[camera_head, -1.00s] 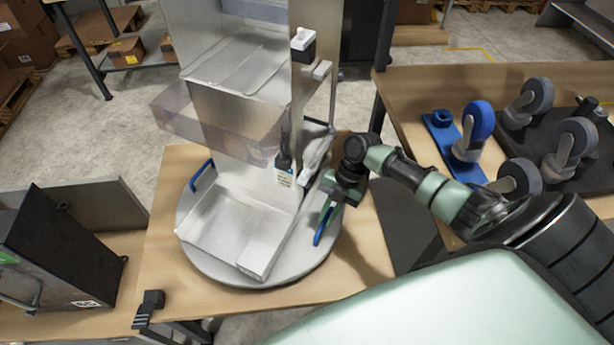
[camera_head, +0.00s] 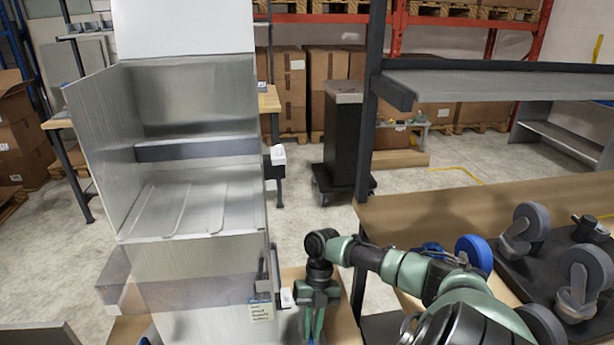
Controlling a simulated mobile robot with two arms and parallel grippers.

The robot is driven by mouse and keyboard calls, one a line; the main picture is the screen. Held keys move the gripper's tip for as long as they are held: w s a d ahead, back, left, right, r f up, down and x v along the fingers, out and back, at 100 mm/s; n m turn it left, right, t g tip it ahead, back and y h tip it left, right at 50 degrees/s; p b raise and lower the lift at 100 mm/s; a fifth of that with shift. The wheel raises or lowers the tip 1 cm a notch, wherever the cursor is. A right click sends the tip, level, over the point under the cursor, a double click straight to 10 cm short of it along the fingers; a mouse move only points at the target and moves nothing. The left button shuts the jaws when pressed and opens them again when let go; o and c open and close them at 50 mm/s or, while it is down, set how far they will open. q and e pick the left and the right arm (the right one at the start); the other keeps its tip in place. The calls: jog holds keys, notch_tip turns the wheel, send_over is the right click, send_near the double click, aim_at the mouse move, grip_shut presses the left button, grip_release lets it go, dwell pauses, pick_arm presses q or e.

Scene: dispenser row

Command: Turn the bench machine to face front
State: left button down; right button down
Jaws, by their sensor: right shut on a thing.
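The bench machine (camera_head: 190,205) is a tall metal dispenser with an open compartment and a clear cover, at the left of the head view. Its open front faces me, with the inside of its left side panel visible. A printed tag (camera_head: 261,310) hangs low on its right side. My right gripper (camera_head: 313,325) points down beside the machine's lower right side, its green fingers running to the bottom edge. It is shut on the turntable's blue handle, which is below the picture now. Most of the turntable is also out of view. My left gripper is not in view.
A wooden bench (camera_head: 480,215) at the right holds grey and blue caster wheels. A dark post (camera_head: 371,130) and shelf stand between it and the machine. A black pedestal (camera_head: 345,140) and stacked boxes (camera_head: 303,90) are behind. Concrete floor lies between.

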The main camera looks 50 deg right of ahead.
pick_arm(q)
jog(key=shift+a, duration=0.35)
pick_arm(e)
jog(key=shift+w+d, duration=0.1)
jog(key=shift+d, duration=0.05)
jog(key=c, duration=1.5)
grip_release()
jog(key=shift+o, duration=0.2)
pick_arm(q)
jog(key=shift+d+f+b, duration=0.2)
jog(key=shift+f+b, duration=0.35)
pick_arm(e)
jog(key=v, duration=0.8)
jog(key=shift+f, duration=0.1)
